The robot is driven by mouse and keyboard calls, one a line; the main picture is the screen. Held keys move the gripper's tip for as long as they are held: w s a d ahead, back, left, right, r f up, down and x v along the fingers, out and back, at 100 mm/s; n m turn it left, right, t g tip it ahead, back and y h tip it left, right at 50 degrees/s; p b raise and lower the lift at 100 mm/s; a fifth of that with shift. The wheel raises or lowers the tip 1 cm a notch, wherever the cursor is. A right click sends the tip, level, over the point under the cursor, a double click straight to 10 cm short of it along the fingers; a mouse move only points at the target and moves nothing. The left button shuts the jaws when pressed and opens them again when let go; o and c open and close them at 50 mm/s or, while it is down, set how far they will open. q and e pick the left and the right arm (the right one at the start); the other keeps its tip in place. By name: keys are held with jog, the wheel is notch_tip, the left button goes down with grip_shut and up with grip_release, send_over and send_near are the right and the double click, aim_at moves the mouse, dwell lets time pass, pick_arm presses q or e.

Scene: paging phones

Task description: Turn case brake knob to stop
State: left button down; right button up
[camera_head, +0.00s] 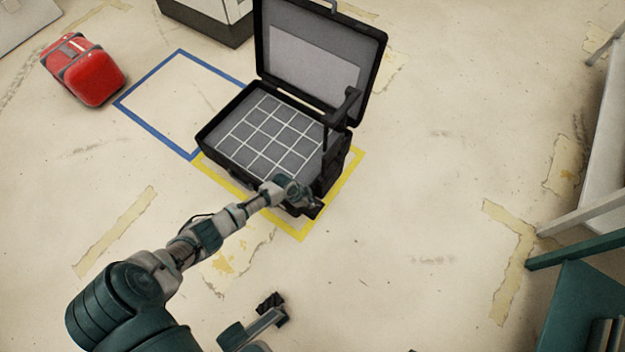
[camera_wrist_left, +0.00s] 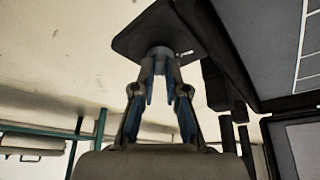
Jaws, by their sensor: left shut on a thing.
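The open black case (camera_head: 222,160) stands on the floor inside a yellow outline, its lid (camera_head: 315,62) raised at the back. My left gripper (camera_head: 308,202) is at the case's near right corner. In the left wrist view its two fingers (camera_wrist_left: 160,84) are shut on a short grey round knob (camera_wrist_left: 160,52) that joins a flat dark plate (camera_wrist_left: 150,32). The head view hides most of the knob behind the gripper. Its turn position and any stop mark cannot be read. My right gripper (camera_head: 272,302) is low in the head view, apart from the case; its jaws are unclear.
A red case (camera_head: 95,78) lies at the upper left, beside an empty blue floor outline (camera_head: 150,128). A dark upright handle (camera_head: 335,120) rises at the case's right side. A white bench (camera_head: 605,160) stands far right. The floor right of the case is clear.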

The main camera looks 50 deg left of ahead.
pick_arm(q)
jog(key=shift+s+a+f, duration=0.15)
jog(key=shift+s+f, duration=0.15)
jog(key=c, duration=1.2)
grip_release()
jog(key=shift+w+r, duration=0.1)
jog(key=shift+w, duration=0.05)
jog(key=shift+r, duration=0.2)
jog(key=v, duration=1.1)
jog(key=shift+a+r, duration=0.2)
jog(key=shift+r, duration=0.05)
